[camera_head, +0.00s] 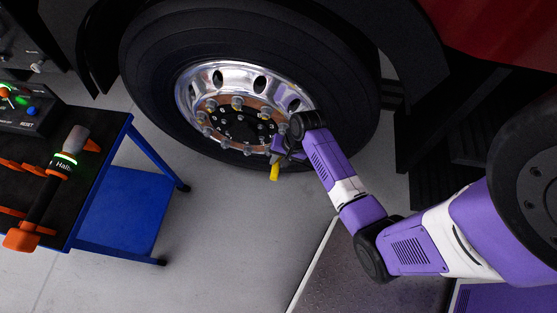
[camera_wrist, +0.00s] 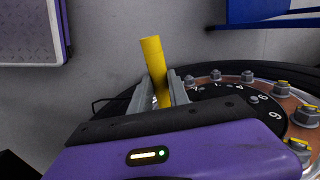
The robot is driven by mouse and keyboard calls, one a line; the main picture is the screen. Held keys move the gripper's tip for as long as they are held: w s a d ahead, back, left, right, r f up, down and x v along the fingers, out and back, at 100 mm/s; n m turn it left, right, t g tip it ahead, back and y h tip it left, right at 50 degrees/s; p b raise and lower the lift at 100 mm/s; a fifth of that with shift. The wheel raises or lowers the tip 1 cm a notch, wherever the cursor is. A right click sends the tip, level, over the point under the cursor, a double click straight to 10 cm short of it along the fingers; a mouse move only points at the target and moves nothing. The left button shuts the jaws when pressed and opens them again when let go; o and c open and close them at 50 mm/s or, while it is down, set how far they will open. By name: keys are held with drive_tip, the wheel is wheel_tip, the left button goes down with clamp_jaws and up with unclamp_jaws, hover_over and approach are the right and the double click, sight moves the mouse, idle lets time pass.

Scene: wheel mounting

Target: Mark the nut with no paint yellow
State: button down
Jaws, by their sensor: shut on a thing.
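My gripper (camera_head: 279,155) is shut on a yellow paint marker (camera_head: 274,172), at the lower right of the wheel hub. In the wrist view the yellow marker (camera_wrist: 156,70) stands upright between the two grey fingers of my gripper (camera_wrist: 160,88). The wheel's nuts (camera_head: 237,102) sit in a ring on the copper-coloured rim. In the wrist view, nuts at the right (camera_wrist: 305,115) carry yellow on top. Nuts further left (camera_wrist: 217,75) look plain grey. The marker appears apart from the nuts. My arm hides the right part of the ring.
The black tyre (camera_head: 150,70) surrounds the hub, which bears white numerals (camera_wrist: 255,98). At the left, a blue-framed cart (camera_head: 128,210) carries an orange and black tool (camera_head: 48,190) and a control box (camera_head: 25,110). Grey floor (camera_head: 220,230) in front of the wheel is clear.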

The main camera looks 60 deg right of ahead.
sight(275, 175)
drive_tip(key=shift+w+d, duration=0.15)
drive_tip(key=shift+d, duration=0.35)
drive_tip(key=shift+s+r+p, duration=0.1)
drive_tip(key=shift+s+p, duration=0.15)
drive_tip(key=shift+p, duration=0.3)
idle(0.7)
drive_tip(key=shift+w+a+p, duration=0.1)
drive_tip(key=shift+w+p, duration=0.4)
drive_tip(key=shift+p, duration=0.25)
idle(1.4)
drive_tip(key=shift+s+p, duration=0.45)
drive_tip(key=shift+p, duration=0.4)
idle(1.4)
drive_tip(key=shift+w, duration=0.15)
idle(0.4)
drive_tip(key=shift+s+a+p, duration=0.35)
drive_tip(key=shift+a+p, duration=0.2)
drive_tip(key=shift+a, duration=0.35)
drive_tip(key=shift+s+a+p, duration=0.35)
drive_tip(key=shift+a+p, duration=0.2)
drive_tip(key=shift+a, duration=0.35)
drive_tip(key=shift+s+a+p, duration=0.35)
drive_tip(key=shift+a+p, duration=0.2)
drive_tip(key=shift+a, duration=0.35)
